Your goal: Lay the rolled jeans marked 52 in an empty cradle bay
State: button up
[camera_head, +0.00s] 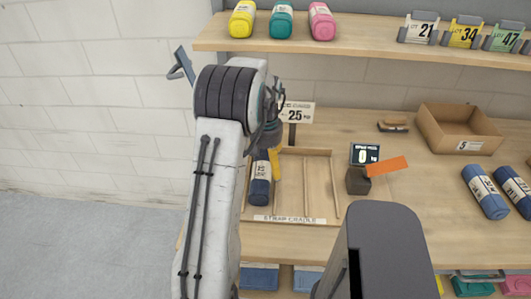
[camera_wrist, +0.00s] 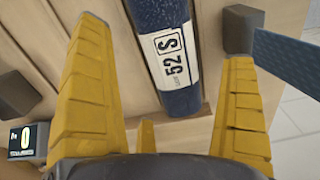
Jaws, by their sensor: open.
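The dark blue rolled jeans (camera_head: 261,190) lie in the leftmost bay of the wooden strap cradle (camera_head: 290,220). My gripper (camera_head: 275,162) is over the upper part of the cradle in the head view. In the wrist view its yellow fingers (camera_wrist: 163,45) are spread wide, one on each side of the roll in the picture, with gaps between them and the roll. The cradle bays right of the roll look empty in the head view.
A small display (camera_head: 364,155) reading 0 and a dark block with an orange flag (camera_head: 386,167) stand right of the cradle. Blue rolls (camera_head: 485,192) and a cardboard box (camera_head: 458,129) sit farther right. A shelf (camera_head: 370,44) with coloured rolls and numbered cards runs above.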

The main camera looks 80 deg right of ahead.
aim_at(265, 171)
jog(key=shift+r+b, duration=1.3)
jog(key=shift+r, duration=1.45)
